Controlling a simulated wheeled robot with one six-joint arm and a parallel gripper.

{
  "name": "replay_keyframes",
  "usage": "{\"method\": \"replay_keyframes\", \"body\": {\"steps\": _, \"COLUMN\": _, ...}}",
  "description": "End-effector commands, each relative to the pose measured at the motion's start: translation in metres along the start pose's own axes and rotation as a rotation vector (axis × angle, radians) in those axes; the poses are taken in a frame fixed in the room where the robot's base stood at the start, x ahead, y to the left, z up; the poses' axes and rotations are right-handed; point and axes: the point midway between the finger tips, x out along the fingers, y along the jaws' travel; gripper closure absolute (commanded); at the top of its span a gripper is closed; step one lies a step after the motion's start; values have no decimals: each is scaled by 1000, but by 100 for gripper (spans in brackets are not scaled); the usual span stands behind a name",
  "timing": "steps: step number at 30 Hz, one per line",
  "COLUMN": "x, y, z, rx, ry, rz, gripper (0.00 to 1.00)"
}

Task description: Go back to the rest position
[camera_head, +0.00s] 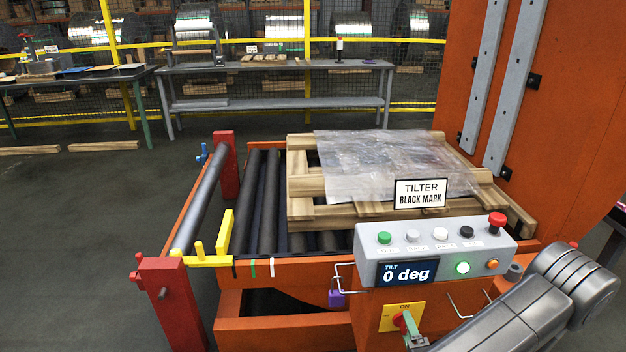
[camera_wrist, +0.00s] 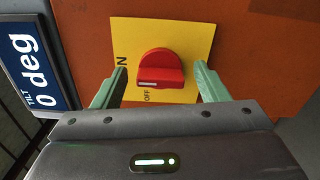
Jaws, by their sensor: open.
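My gripper (camera_wrist: 162,76) is open in the wrist view. Its two green fingers stand apart on either side of a red rotary knob (camera_wrist: 162,64), with gaps visible beside it. The knob sits on a yellow plate (camera_wrist: 190,35), and its white mark lies by the OFF label. In the head view, my gripper (camera_head: 410,326) is at the lower right, in front of the yellow plate (camera_head: 389,319) marked ON, and partly hides the red knob (camera_head: 399,319).
The grey control box (camera_head: 433,248) with buttons and a "0 deg" display (camera_head: 408,274) sits just above. A wooden pallet (camera_head: 300,186) with clear film (camera_head: 380,160) lies on the rollers. A red post (camera_head: 172,300) stands left. Open floor (camera_head: 90,230) lies farther left.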

Motion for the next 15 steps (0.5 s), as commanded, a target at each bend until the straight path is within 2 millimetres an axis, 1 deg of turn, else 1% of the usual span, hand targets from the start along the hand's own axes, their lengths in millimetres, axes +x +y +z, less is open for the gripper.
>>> {"method": "replay_keyframes", "body": {"steps": 1, "x": 0, "y": -2, "z": 0, "rx": -42, "ry": 0, "rz": 0, "gripper": 33}}
{"method": "replay_keyframes", "body": {"steps": 15, "x": 0, "y": -1, "z": -1, "rx": -458, "ry": 1, "rz": 0, "gripper": 33}}
